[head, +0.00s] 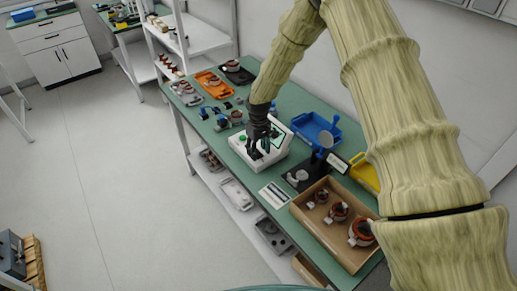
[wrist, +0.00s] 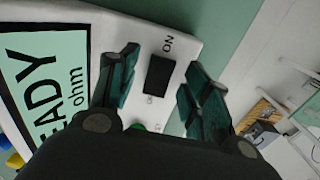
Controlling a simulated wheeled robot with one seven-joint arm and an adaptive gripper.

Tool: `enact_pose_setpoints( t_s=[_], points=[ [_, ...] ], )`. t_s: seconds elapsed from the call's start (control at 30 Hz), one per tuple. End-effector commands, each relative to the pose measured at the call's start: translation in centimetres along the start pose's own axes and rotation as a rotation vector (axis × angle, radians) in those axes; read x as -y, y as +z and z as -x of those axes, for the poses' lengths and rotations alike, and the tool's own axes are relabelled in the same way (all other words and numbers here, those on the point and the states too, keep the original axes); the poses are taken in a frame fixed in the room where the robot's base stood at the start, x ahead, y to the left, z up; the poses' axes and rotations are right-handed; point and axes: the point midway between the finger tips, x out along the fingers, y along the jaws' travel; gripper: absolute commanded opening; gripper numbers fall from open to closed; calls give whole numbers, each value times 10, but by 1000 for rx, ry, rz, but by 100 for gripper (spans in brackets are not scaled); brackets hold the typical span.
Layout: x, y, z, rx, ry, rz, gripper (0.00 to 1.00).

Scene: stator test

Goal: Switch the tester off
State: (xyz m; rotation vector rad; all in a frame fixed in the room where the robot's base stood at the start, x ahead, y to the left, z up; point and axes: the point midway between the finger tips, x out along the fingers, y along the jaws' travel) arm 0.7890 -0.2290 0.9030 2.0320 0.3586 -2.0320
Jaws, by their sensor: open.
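The tester (head: 271,158) is a white box with a sloped screen on the green bench. In the wrist view its screen (wrist: 45,85) shows part of "READY" and "ohm". A black rocker switch (wrist: 160,75) sits on its white panel, with "ON" printed beside one end; the other label is partly hidden. A green button (wrist: 137,127) shows partly below the switch. My gripper (head: 262,143) is above the tester's panel. In the wrist view my gripper (wrist: 160,85) is open, its dark fingers on either side of the switch, with nothing between them. I cannot tell whether the fingertips touch the panel.
A cardboard-coloured tray (head: 300,212) with several stators stands at the bench's near end. A blue bin (head: 316,128) is behind the tester. A dark stand (head: 299,178) with a round disc is to its right. A white card (head: 273,195) lies in front.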

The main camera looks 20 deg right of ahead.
Motion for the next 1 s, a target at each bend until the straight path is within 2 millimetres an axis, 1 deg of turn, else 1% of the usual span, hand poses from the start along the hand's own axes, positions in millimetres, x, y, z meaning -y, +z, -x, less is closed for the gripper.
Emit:
enact_pose_setpoints(
  t_s=[0.13,0.4,0.43,0.47,0.5,0.67,0.7,0.87,1.0],
  points=[
    [0,0,-5,0,0,0,48],
    [0,0,-6,0,0,0,48],
    [0,0,-6,0,0,0,46],
    [0,0,-6,0,0,0,41],
    [0,0,-6,0,0,-1,34],
    [0,0,-6,0,0,0,4],
    [0,0,-6,0,0,0,3],
    [0,0,-6,8,1,0,3],
    [-1,-2,-7,51,3,0,3]
  ],
)
